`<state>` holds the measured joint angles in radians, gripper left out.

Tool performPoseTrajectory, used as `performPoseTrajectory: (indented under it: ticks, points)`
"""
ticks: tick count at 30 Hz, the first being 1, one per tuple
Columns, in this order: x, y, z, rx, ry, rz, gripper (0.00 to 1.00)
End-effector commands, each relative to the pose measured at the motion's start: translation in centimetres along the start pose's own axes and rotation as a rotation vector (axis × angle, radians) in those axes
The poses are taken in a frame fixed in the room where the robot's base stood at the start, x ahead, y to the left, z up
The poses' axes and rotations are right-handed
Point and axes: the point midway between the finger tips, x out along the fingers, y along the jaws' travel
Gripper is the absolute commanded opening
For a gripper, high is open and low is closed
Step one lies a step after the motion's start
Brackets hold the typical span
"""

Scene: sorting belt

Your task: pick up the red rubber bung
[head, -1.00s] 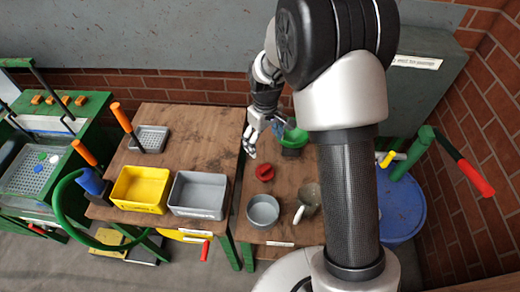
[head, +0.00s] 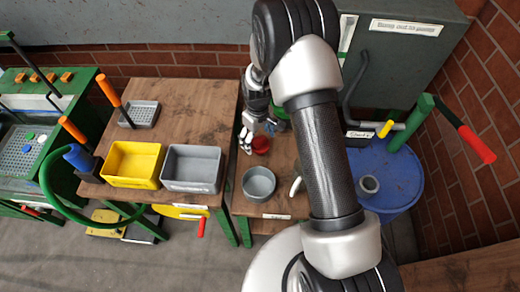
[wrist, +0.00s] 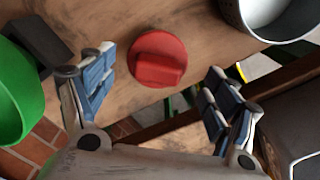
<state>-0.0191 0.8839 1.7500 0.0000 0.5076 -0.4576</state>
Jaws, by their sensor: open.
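The red rubber bung (head: 261,146) lies on the right-hand wooden table. In the wrist view the bung (wrist: 158,58) shows whole, with a raised bar across its round top. My gripper (head: 247,141) is open and just left of the bung in the head view, partly overlapping it. In the wrist view my gripper (wrist: 160,70) has its blue-padded fingers spread to either side of the bung, with nothing between them. The height gap between fingertips and bung is hard to tell.
A green object (wrist: 18,95) is close to the left finger. A grey bowl (head: 259,184) stands in front of the bung. A yellow bin (head: 133,164) and a grey bin (head: 192,168) sit on the left table. A blue drum (head: 395,170) stands at right.

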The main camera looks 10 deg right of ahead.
Motion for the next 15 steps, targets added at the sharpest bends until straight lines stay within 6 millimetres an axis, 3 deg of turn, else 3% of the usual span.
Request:
performPoseTrajectory:
  ticks: [9, 15]
  points:
    - [4.4, 0.4, -0.3, 0.000, -0.003, -0.001, 0.80]
    - [5.0, 0.4, -0.4, 0.000, 0.001, 0.000, 0.80]
